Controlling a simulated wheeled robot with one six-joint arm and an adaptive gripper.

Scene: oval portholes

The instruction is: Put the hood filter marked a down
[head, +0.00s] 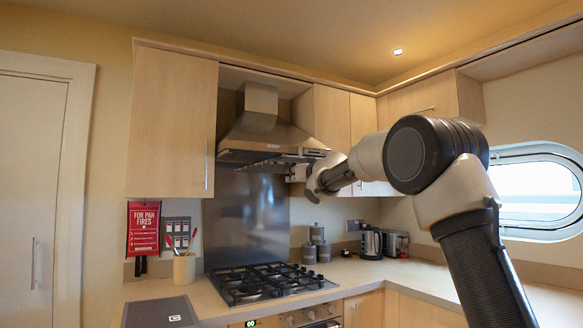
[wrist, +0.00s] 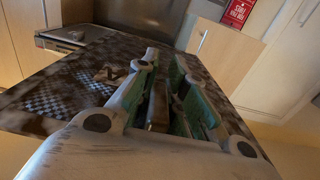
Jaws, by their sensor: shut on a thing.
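A hood filter (wrist: 62,96), a flat dark mesh panel with brownish greasy patches, fills much of the wrist view. In the head view the filter (head: 262,163) is a thin dark edge just under the range hood (head: 262,130). My gripper (wrist: 166,64) is shut on a narrow brown piece of it, between green-lined fingers. In the head view my gripper (head: 298,172) is at the hood's lower right, partly hidden by my arm.
A gas hob (head: 268,284) lies below. A dark flat panel with a small white mark (head: 160,313) lies on the counter at front left. A utensil pot (head: 184,268), canisters (head: 317,243) and a kettle (head: 371,243) stand on the worktop. The front right counter is clear.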

